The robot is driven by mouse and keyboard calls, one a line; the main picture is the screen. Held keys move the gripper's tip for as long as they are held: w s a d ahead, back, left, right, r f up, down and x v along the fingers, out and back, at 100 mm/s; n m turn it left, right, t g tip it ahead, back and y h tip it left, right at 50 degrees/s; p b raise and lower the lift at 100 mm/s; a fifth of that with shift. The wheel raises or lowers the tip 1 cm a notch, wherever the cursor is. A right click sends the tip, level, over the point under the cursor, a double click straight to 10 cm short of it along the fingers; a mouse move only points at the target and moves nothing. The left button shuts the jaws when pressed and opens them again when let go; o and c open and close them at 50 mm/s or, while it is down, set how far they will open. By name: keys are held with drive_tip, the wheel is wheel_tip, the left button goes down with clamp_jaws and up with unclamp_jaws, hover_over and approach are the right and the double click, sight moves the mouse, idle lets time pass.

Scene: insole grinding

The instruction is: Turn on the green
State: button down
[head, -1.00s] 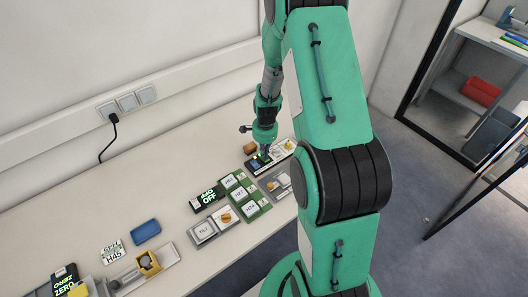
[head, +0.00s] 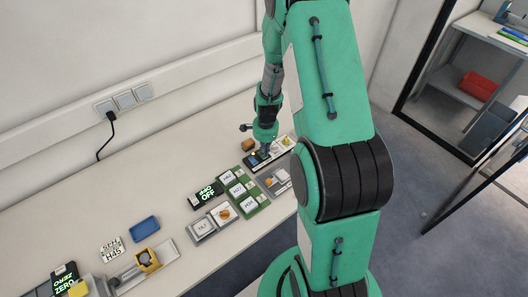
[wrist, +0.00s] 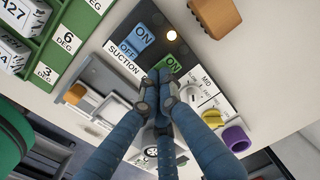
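The same panel (head: 283,146) lies on the bench in the head view. My gripper (wrist: 163,76) has its blue fingers drawn together, with their tips at the lower edge of the green button; I cannot tell whether they touch it.
Right of the fingers are a white knob (wrist: 211,117) and a purple-topped part (wrist: 236,138). An orange-brown block (wrist: 216,15) stands beyond the panel. A green-edged tray (wrist: 62,42) with labelled compartments lies left. The bench's back strip is clear.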

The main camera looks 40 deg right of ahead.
drive_tip(key=shift+r+p, duration=0.65)
drive_tip(key=shift+r, duration=0.2)
wheel_tip(320, 180, up, 12)
drive_tip(key=p, duration=0.2)
drive_tip(key=shift+s+r+p, duration=0.15)
drive_tip(key=shift+s+p, duration=0.2)
drive_tip(key=shift+s+t+b, duration=0.1)
drive_tip(key=shift+t+b, duration=0.3)
drive_tip(key=shift+b, duration=1.85)
drive_tip(key=shift+s+r+t+b, duration=0.15)
drive_tip(key=shift+r+t+b, duration=0.15)
drive_tip(key=shift+b, duration=0.75)
drive_tip(key=shift+f, duration=0.15)
drive_tip(key=f+b, duration=0.1)
drive_tip(key=f, duration=0.3)
drive_tip(key=w+f+b, duration=0.1)
drive_tip(key=f, duration=0.4)
drive_tip(key=w+f+b, duration=0.1)
drive_tip(key=f+b, duration=0.1)
drive_tip(key=f, duration=0.2)
drive_tip(key=shift+w+f, duration=0.25)
drive_tip(key=shift+f, duration=0.1)
drive_tip(key=shift+r+p, duration=0.1)
drive_tip(key=shift+p, duration=0.4)
